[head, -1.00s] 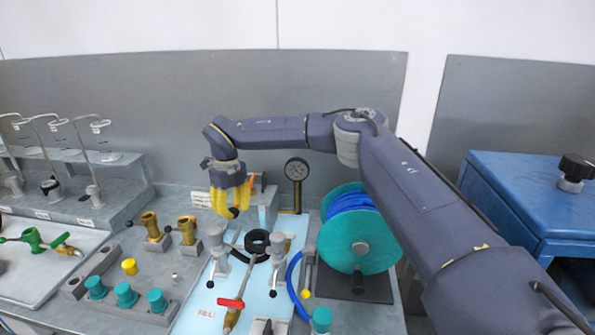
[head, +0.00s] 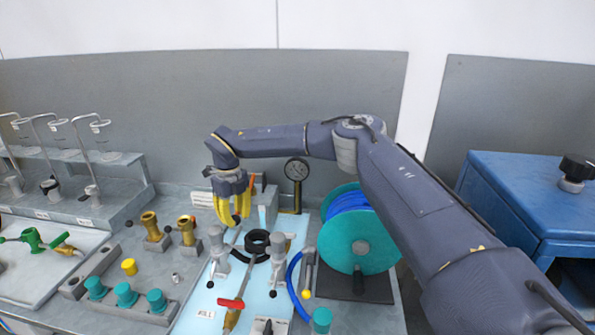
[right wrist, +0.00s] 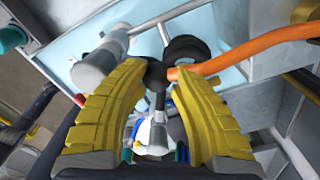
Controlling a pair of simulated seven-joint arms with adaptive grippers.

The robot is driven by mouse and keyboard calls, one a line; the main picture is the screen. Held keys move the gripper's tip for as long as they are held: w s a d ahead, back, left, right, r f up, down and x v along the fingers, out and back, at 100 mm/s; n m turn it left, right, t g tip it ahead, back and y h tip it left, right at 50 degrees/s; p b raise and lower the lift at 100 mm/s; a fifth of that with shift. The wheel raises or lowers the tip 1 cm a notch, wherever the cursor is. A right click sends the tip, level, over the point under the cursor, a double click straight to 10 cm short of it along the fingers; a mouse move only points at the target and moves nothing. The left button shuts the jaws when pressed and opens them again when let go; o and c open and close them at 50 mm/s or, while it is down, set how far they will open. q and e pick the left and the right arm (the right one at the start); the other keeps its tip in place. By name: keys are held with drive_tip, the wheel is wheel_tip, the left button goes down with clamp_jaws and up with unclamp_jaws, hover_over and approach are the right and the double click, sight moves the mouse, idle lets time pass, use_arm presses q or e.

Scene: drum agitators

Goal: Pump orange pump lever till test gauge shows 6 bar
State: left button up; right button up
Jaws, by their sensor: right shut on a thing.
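The orange pump lever (right wrist: 245,52) runs in from the right in the right wrist view and ends in a black ball knob (right wrist: 157,75). My right gripper (right wrist: 157,70) has its yellow fingers shut around the knob. In the head view my right gripper (head: 236,220) points down behind the pale blue panel, and only a small bit of the orange lever (head: 252,181) shows beside it. The test gauge (head: 297,170) is a round dial on a stand right of the gripper. Its reading is too small to tell. My left gripper is not in view.
A teal reel with blue hose (head: 358,243) stands right of the panel (head: 205,305). Grey valve posts, a black ring (head: 257,242) and a red-handled valve (head: 231,303) are in front of the gripper. Brass fittings (head: 151,226) stand left. A blue cabinet (head: 510,200) is far right.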

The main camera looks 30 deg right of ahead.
wheel_tip(320, 180, up, 16)
drive_tip(key=w+d, duration=0.1)
drive_tip(key=shift+w+d, duration=0.15)
drive_tip(key=shift+w, duration=0.1)
drive_tip(key=shift+f, duration=0.1)
idle(0.7)
drive_tip(key=f, duration=1.3)
drive_tip(key=shift+s+f, duration=0.4)
drive_tip(key=shift+f, duration=0.6)
drive_tip(key=shift+w+f, duration=0.1)
drive_tip(key=shift+f, duration=0.4)
wheel_tip(320, 180, up, 16)
drive_tip(key=shift+w+d, duration=0.25)
drive_tip(key=shift+w, duration=0.2)
